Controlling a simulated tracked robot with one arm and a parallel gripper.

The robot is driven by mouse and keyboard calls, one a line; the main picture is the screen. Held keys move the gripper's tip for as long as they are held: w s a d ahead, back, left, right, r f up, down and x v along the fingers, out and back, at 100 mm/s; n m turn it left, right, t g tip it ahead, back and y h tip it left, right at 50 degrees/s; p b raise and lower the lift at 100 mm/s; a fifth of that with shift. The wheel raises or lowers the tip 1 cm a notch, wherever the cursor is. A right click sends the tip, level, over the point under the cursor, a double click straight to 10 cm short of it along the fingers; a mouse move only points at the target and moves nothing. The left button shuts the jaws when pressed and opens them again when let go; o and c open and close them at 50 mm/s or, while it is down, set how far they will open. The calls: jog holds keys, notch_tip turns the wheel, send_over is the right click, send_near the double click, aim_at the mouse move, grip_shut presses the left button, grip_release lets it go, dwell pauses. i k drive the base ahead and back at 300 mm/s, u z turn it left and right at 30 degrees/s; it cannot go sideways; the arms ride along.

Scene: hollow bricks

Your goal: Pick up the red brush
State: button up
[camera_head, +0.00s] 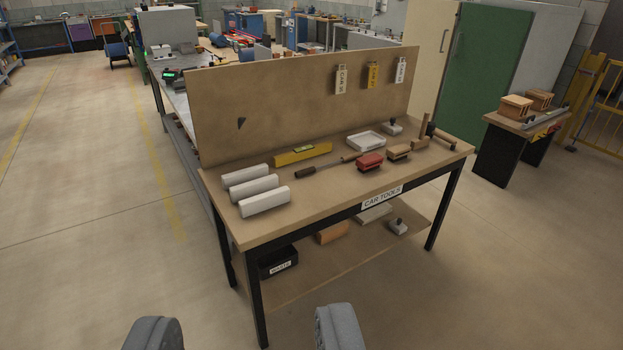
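The red brush (370,162) lies on the top of the wooden workbench (300,203), right of the middle and close to the front edge. A tan, wooden-looking brush or block (398,152) lies just to its right. My gripper (245,325) shows as two grey fingers at the bottom edge. They are wide apart with nothing between them. The gripper is well short of the bench, in front of it and apart from the red brush.
Several white blocks (264,201) lie on the bench's left end. A yellow level (302,153) and a white tray (366,141) lie behind the brush. An upright back panel (290,100) closes the rear. A lower shelf (335,262) holds a black bin (278,262).

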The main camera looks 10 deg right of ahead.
aim_at(369, 162)
jog(key=z, duration=0.1)
jog(key=i, duration=1.45)
jog(key=z, duration=0.55)
jog(key=i, duration=1.75)
jog(key=z, duration=0.4)
